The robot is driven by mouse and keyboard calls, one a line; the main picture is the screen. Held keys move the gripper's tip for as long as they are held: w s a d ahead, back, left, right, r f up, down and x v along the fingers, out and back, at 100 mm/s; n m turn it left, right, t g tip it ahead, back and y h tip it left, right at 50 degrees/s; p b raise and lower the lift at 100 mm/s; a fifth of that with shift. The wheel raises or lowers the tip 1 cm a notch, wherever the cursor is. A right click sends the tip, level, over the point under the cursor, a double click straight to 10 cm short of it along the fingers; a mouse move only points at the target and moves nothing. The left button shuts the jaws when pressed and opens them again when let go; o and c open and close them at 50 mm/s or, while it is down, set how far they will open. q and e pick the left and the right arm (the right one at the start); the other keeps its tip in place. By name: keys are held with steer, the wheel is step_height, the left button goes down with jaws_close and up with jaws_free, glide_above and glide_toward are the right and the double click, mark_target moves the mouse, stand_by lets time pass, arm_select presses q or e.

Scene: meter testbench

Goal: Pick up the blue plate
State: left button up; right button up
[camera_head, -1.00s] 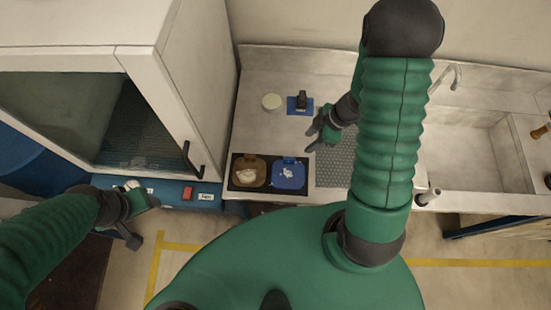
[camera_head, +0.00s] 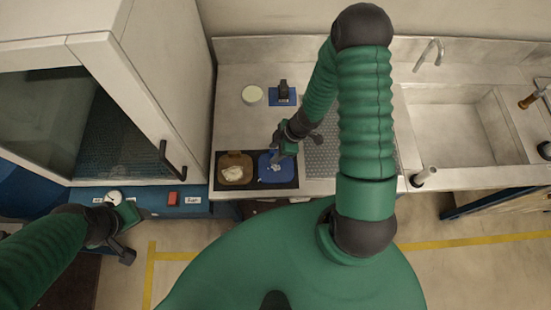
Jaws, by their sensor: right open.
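The blue plate (camera_head: 277,174) lies in the right part of a black tray (camera_head: 256,187) on the counter, with a small white item on it. My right gripper (camera_head: 279,146) is open and empty over the plate's far edge. It hides part of that edge, and I cannot tell whether it touches the plate. My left gripper (camera_head: 131,235) is low at the left, in front of the cabinet and away from the plate. Its fingers are too small and dark to read.
A brown plate (camera_head: 235,176) with white pieces lies beside the blue one. A cabinet (camera_head: 150,80) stands at the left. A grey perforated mat (camera_head: 322,160) and a sink (camera_head: 460,135) are at the right.

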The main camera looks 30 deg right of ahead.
steer(key=shift+c, duration=0.3)
steer(key=shift+d, duration=0.1)
jaws_close()
stand_by(0.9)
